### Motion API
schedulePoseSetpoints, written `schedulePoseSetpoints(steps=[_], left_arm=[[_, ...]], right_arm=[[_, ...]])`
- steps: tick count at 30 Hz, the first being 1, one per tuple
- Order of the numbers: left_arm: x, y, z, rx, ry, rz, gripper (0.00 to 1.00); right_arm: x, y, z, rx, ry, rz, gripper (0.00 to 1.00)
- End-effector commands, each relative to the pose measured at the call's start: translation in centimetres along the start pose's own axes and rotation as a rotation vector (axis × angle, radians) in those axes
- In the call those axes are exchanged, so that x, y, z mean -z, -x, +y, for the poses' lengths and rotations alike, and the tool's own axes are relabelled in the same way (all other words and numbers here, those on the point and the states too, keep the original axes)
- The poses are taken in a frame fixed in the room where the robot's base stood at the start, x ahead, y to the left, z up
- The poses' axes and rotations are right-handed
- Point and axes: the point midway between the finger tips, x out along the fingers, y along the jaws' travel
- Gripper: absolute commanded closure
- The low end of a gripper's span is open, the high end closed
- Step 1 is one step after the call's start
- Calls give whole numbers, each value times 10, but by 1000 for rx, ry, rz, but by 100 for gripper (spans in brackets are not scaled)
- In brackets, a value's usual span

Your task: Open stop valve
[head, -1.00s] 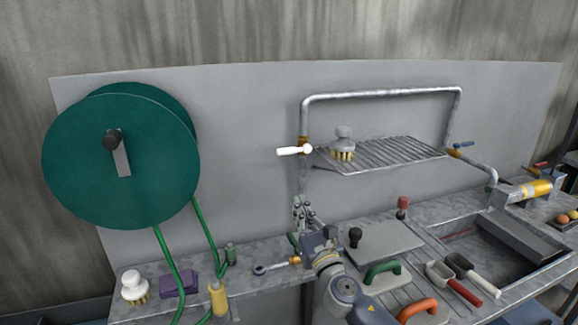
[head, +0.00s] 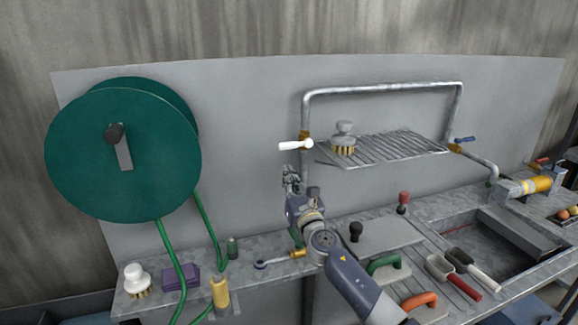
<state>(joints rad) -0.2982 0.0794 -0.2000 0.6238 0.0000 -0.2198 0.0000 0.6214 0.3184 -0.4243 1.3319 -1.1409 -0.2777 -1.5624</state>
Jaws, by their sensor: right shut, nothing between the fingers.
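A valve with a white lever handle (head: 296,145) sits on the left upright of the grey pipe (head: 304,115). Its lever points left, across the pipe, from a brass body. A second valve with a blue handle (head: 465,140) sits on the pipe's right side. My right gripper (head: 290,172) is shut and empty. In the picture it is just below the white lever, with a small gap between them. The gripper and its wrist hide the lower part of the left upright. My left gripper is not in view.
A wire rack (head: 385,148) with a brush (head: 344,138) is right of the upright. A green hose reel (head: 75,160) is at left. The counter below holds a purple block (head: 181,277), scoops (head: 453,275) and a sink (head: 485,245). The panel left of the lever is bare.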

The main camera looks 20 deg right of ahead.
Motion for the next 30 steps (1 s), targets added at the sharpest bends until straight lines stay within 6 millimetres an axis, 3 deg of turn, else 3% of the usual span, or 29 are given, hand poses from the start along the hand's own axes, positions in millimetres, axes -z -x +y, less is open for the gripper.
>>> schedulePoseSetpoints(steps=[3, 9, 30], left_arm=[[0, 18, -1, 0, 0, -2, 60], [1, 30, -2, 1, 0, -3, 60], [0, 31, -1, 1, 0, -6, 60]], right_arm=[[-21, -6, 0, -1, 1, -1, 100], [-36, -9, 0, 0, 1, -1, 100], [-40, -13, 1, 5, -23, -1, 100]])
